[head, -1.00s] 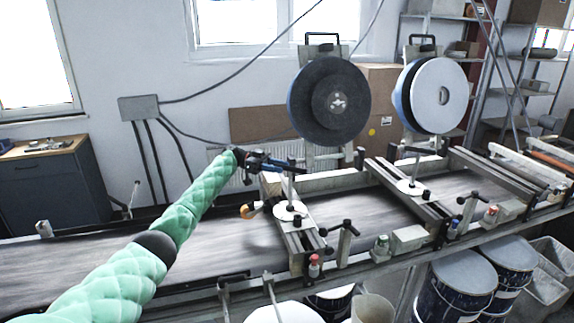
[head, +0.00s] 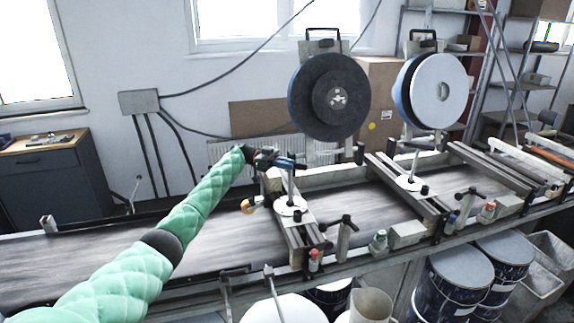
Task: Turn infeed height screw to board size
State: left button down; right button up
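The infeed height screw (head: 291,185) is a thin upright metal post above a round white disc (head: 290,205) on the nearer-left crossbar of the conveyor. My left gripper (head: 288,163), on the green padded arm coming in from the left, is at the top of this post. Dark and blue parts overlap there and hide the top of the screw. I cannot tell whether the fingers are closed on it. A similar screw (head: 415,162) with a white disc (head: 410,183) stands on the crossbar to the right. My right gripper is not in view.
The grey conveyor belt (head: 130,258) runs across the scene under the crossbars. Two large wheels, one dark (head: 328,97) and one pale-faced (head: 437,92), stand above its far side. An orange-tipped knob (head: 248,205) is left of the infeed screw. Drums (head: 452,285) stand below the front edge.

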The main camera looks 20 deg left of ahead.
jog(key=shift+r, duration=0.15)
